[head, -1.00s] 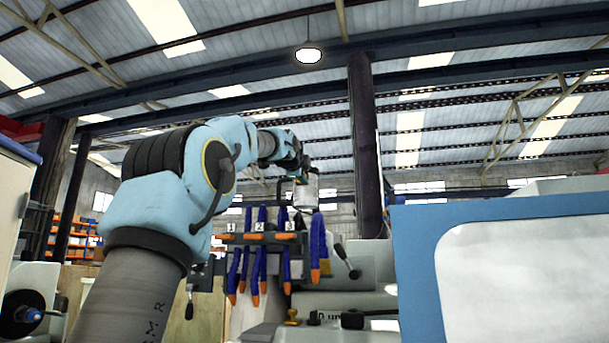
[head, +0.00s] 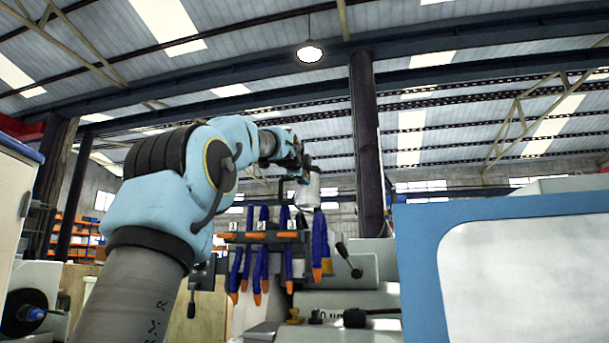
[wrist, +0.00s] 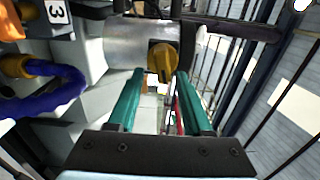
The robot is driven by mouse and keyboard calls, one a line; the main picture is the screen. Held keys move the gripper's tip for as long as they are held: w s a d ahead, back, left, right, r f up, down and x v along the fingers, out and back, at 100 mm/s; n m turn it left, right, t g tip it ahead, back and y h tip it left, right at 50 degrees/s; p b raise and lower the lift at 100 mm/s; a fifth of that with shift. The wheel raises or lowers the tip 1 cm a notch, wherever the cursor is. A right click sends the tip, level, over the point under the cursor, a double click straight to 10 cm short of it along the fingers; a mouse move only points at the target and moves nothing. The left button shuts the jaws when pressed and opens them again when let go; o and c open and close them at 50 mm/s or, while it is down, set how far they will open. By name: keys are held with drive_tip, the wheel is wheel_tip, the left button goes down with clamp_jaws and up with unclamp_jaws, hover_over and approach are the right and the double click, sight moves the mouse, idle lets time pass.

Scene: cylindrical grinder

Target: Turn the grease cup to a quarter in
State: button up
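A yellow-orange knob (wrist: 162,62) on a dark square base is mounted on the end of a grey metal cylinder (wrist: 135,45) in the wrist view. I take it for the grease cup, but cannot be sure. My gripper (wrist: 160,74) is open, its two teal fingers pointing at the knob with their tips on either side of it in the picture. Whether they touch it I cannot tell. In the head view, my gripper (head: 302,164) is small beside the light grey cylinder (head: 307,192), and the knob cannot be made out.
Blue hoses with orange nozzles (head: 262,262) hang from a numbered rack left of and below the cylinder. A black-knobbed lever (head: 348,262) and a small brass fitting (head: 294,316) stand near. A blue-framed panel (head: 425,270) fills the right. A dark bar (wrist: 240,28) runs beside the knob.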

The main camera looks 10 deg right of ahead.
drive_tip(key=shift+s, duration=0.1)
drive_tip(key=b+v, duration=0.5)
drive_tip(key=v, duration=0.5)
drive_tip(key=shift+s+a+b, duration=0.25)
drive_tip(key=shift+s+b, duration=0.05)
drive_tip(key=shift+b, duration=0.1)
